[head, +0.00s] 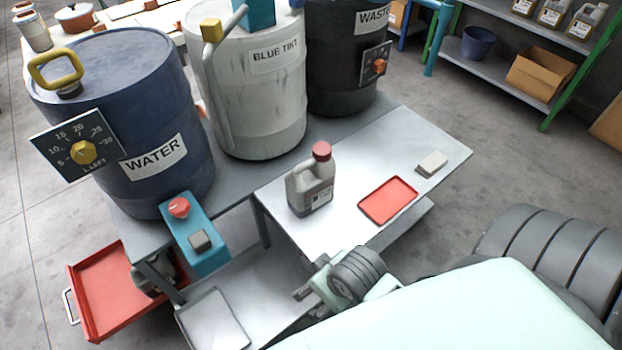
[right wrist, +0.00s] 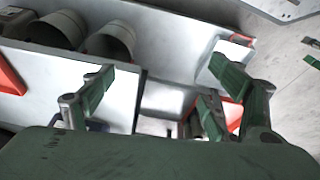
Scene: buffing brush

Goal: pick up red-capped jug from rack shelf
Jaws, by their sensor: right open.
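A grey-white jug with a red cap (head: 311,188) stands upright on the light grey metal table (head: 290,232), left of a red tray. My right gripper (head: 318,282) is low in the head view, in front of the table and apart from the jug. In the right wrist view its green-padded fingers (right wrist: 165,88) are spread with nothing between them. I cannot make out the jug in the right wrist view. My left gripper is not in view.
A red tray (head: 388,200) and a small pale block (head: 432,163) lie on the table. Blue "WATER" (head: 125,120), white (head: 255,100) and black (head: 340,70) drums stand behind. The rack also holds a cardboard box (head: 541,75) and a blue bucket (head: 478,43). Floor is clear between table and rack.

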